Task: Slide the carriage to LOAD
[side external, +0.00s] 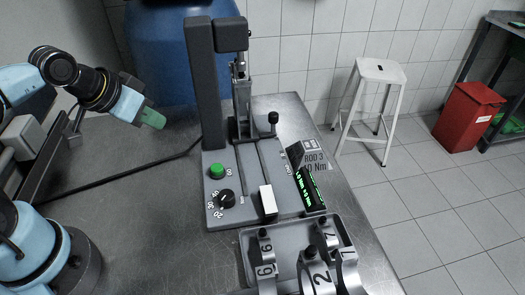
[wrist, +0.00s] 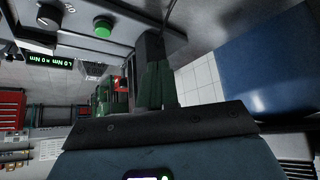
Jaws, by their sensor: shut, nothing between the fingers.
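The grey press fixture (side external: 232,185) stands on the steel table. What looks like the carriage (side external: 243,128) is a dark block at the far end of the fixture's slotted track, below the upright's head, with a black ball knob (side external: 272,118) on its right. My gripper (side external: 152,118), with green fingertips, is up to the left of the fixture, apart from carriage and knob. In the wrist view its green fingers (wrist: 155,88) are together and empty. The carriage cannot be made out in the wrist view.
The fixture carries a green button (side external: 217,170), a black dial (side external: 227,198), a white block (side external: 268,201) and a lit display (side external: 310,188). A grey tray (side external: 247,248) of numbered metal parts sits in front. A blue drum (side external: 160,50) stands behind. A dark cable crosses the table at left.

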